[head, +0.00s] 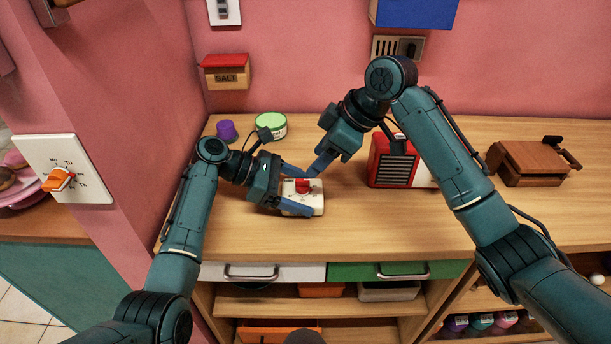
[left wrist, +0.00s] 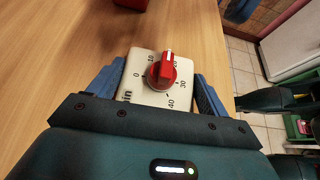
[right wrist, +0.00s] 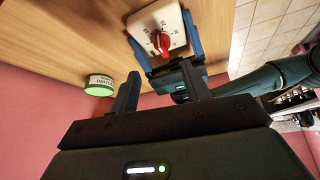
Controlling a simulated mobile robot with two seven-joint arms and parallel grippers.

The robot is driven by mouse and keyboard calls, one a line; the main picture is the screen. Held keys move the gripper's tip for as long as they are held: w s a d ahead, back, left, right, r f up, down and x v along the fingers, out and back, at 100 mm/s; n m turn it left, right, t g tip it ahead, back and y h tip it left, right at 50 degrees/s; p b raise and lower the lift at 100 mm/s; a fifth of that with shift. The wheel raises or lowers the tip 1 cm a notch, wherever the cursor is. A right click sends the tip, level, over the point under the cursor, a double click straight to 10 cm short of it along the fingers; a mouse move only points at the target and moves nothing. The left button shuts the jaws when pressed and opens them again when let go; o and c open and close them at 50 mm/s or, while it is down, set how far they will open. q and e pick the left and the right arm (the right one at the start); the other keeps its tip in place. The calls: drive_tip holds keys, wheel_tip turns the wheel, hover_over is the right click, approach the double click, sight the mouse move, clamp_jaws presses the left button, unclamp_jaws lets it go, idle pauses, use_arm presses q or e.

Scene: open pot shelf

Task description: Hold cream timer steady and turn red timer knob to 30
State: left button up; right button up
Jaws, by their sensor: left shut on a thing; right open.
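The cream timer (head: 318,200) lies face up on the wooden counter, with a red knob (head: 303,186) in its middle. My left gripper (head: 309,190) is shut on the timer, one finger along each of two opposite sides. In the left wrist view the dial of the timer (left wrist: 134,93) shows 0, 10, 20, 30 and 40. The white line on the knob (left wrist: 161,75) points between 10 and 20. My right gripper (head: 323,166) is open and empty, just behind the timer. In the right wrist view the timer (right wrist: 146,21) is beyond its open fingers (right wrist: 160,88).
A red and white box-shaped appliance (head: 379,150) stands right of the timer. A green-lidded tin (head: 271,123) and a purple item (head: 227,131) stand behind it. A brown wooden box (head: 528,165) is farther right.

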sight(304, 180)
wheel_tip(304, 180, up, 5)
drive_tip(key=d+n+g+h, duration=0.1)
drive_tip(key=d+n+g, duration=0.1)
drive_tip(key=shift+n+h, duration=0.3)
drive_tip(key=x, duration=1.2)
drive_tip(key=shift+w+a, duration=0.2)
drive_tip(key=shift+w, duration=0.15)
drive_tip(key=c, duration=1)
